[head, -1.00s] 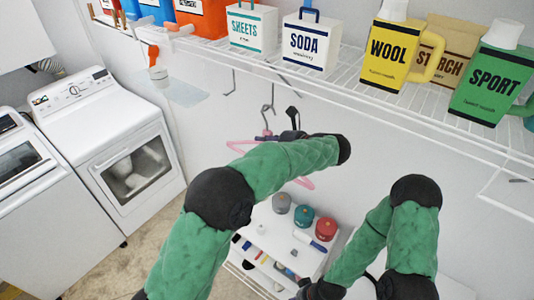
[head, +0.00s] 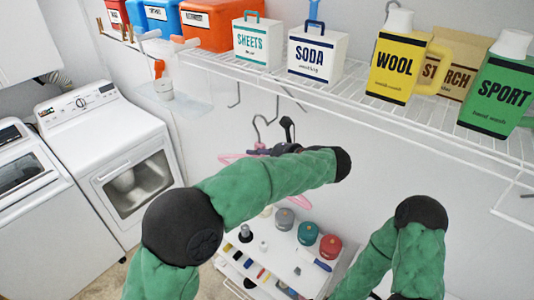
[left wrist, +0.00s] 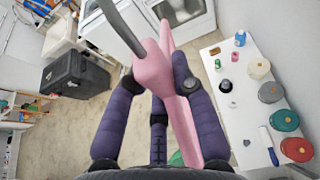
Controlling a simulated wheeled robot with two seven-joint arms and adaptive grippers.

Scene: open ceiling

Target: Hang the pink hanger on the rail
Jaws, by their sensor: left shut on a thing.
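The pink hanger (head: 296,203) is partly hidden behind my left arm in the head view, where its other end shows left of the arm. My left gripper (head: 283,149) is shut on it near its neck. In the left wrist view the pink hanger (left wrist: 184,120) lies between the purple fingers of my left gripper (left wrist: 157,62), and its grey hook extends to the upper left. The hook (head: 262,130) is below the rail (head: 345,121), the white front wire of the shelf, and looks apart from it. My right gripper is out of view.
The shelf holds a soda box (head: 316,55), a wool detergent jug (head: 396,65) and other containers. Bent wire pieces (head: 236,95) hang beneath it. A white cart (head: 262,250) with several lidded jars stands below. A dryer (head: 115,155) is at the left.

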